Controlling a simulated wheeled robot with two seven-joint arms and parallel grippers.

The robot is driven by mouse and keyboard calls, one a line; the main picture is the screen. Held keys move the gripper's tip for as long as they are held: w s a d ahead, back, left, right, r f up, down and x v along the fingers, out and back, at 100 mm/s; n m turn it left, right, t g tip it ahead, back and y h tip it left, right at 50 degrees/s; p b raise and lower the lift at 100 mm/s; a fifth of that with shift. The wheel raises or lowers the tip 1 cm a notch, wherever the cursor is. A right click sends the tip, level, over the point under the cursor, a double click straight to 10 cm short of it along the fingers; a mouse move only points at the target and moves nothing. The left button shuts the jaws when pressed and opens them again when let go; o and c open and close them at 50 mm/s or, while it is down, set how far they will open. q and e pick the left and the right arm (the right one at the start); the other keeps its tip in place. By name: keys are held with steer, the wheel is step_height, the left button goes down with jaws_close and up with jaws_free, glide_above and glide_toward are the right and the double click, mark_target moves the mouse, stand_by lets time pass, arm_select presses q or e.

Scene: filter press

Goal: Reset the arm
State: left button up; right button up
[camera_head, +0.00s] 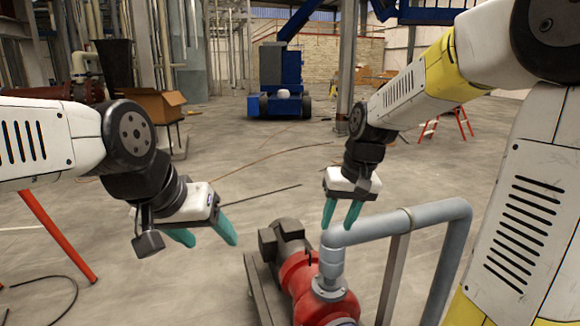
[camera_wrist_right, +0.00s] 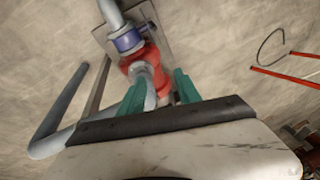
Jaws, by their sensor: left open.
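My left gripper (camera_head: 207,238) hangs at the left of the head view, its two teal fingers apart with nothing between them. My right gripper (camera_head: 339,222) points down just above the grey pipe near the middle of the head view. Its teal fingers are apart; in the right wrist view the gripper (camera_wrist_right: 158,85) shows a gap with part of the pipe and the red pump behind it. Whether the fingertips touch the pipe cannot be told. Both arms are bent, with the hands in front of me.
The red pump (camera_head: 318,290) with its dark motor stands below, joined to the grey pipe (camera_head: 405,220) that bends down at the right. A blue lift (camera_head: 280,75), a cardboard box (camera_head: 160,103) and a red ladder (camera_head: 450,125) stand farther back. Concrete floor between is mostly clear.

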steer(key=s+d+r+t, duration=0.1)
steer(key=s+r+t, duration=0.1)
steer(key=s, duration=0.5)
steer(key=s+d+r+t, duration=0.2)
steer(key=s+r, duration=0.2)
steer(key=s, duration=0.4)
steer(key=shift+m, duration=0.4)
